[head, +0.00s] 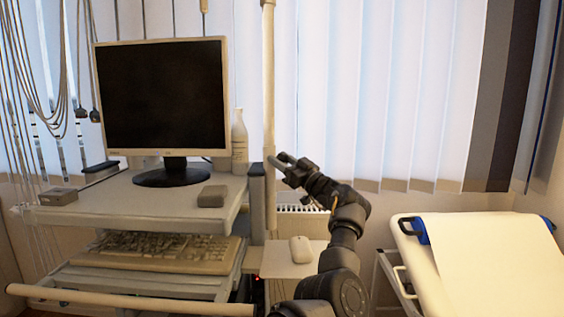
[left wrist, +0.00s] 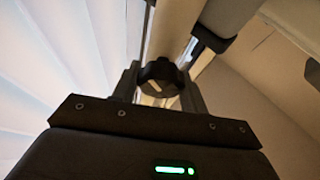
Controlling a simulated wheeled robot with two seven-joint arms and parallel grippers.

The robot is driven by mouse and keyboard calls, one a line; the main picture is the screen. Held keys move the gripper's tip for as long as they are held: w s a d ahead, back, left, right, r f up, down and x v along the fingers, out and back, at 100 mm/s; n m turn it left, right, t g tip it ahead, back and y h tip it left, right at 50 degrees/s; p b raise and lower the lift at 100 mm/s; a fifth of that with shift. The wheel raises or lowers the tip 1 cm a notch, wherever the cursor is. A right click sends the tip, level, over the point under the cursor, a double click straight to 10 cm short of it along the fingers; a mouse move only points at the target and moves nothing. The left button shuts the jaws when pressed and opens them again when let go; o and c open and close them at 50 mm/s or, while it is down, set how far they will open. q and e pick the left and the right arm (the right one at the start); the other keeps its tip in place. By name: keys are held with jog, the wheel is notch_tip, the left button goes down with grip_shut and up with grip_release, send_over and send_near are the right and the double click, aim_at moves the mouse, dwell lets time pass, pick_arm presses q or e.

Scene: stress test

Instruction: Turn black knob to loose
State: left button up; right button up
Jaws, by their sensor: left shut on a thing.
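The black knob (left wrist: 160,73) shows in the left wrist view, round with a lobed edge and a pale mark on its face. It sits in front of a pale upright pole and lies between the two fingers of my left gripper. In the head view my left gripper (head: 280,162) reaches up to the side of the cream pole (head: 269,85), just right of the cart. It is shut on the knob. I cannot make out the knob itself in the head view. My right gripper is not in view.
The cart's top shelf (head: 130,212) holds a monitor (head: 162,98), a small grey box (head: 212,196) and a white bottle (head: 239,142). A keyboard (head: 150,252) lies below. A mouse (head: 300,249) rests on a side shelf. A paper-covered couch (head: 490,262) stands at right.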

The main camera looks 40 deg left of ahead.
aim_at(285, 163)
pick_arm(q)
jog(key=o, duration=0.9)
jog(key=shift+o, duration=0.2)
jog(key=shift+d+f, duration=0.1)
jog(key=shift+d+f, duration=0.15)
jog(key=shift+d, duration=0.1)
jog(key=b+v, duration=0.1)
jog(key=v, duration=0.5)
jog(key=shift+w+d+b, duration=0.1)
jog(key=shift+d+b, duration=0.05)
jog(key=shift+b, duration=0.2)
jog(key=shift+b+v, duration=0.35)
jog(key=shift+v, duration=1.55)
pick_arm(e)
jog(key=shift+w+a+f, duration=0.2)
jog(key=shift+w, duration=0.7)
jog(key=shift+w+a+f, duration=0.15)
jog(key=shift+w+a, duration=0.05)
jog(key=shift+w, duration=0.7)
